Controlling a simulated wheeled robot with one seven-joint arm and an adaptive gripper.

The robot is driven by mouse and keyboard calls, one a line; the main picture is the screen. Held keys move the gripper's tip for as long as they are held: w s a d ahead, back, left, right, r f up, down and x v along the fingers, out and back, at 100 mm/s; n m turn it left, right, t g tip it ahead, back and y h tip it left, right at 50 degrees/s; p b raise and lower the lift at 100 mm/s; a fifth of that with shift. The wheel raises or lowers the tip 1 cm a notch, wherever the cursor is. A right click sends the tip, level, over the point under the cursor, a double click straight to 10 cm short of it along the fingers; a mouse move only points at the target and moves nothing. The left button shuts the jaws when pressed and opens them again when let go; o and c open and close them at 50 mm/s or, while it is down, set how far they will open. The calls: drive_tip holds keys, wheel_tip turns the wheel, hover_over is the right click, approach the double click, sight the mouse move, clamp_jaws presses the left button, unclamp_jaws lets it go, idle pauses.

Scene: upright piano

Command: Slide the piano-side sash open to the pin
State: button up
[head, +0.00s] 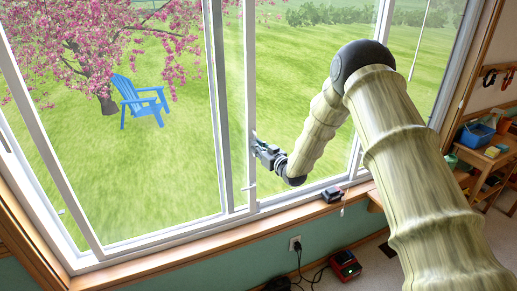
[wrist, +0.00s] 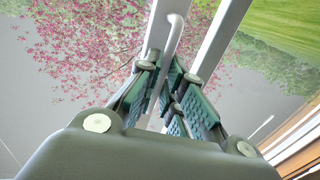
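The window's sliding sash has a white upright stile (head: 250,100) near mid picture in the head view. My gripper (head: 258,150) is beside this stile, at about mid height. In the wrist view a pale bent pull handle (wrist: 174,35) runs down between the fingers of my gripper (wrist: 165,80). The fingers are close together around it, but I cannot tell whether both pads touch it. A small peg (head: 248,187) sticks out low on the stile. Another small peg (head: 61,211) shows at the left frame; I cannot tell which is the pin. The piano is not in view.
A wooden sill (head: 200,247) runs below the window. A small dark box (head: 332,194) stands on it. A red device (head: 345,265) and cables lie on the floor below. A shelf with a blue bin (head: 476,135) stands at right. A blue chair (head: 140,101) is outside.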

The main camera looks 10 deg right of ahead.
drive_tip(key=o, duration=0.3)
drive_tip(key=v, duration=1.2)
drive_tip(key=shift+d, duration=0.1)
drive_tip(key=shift+f, duration=0.1)
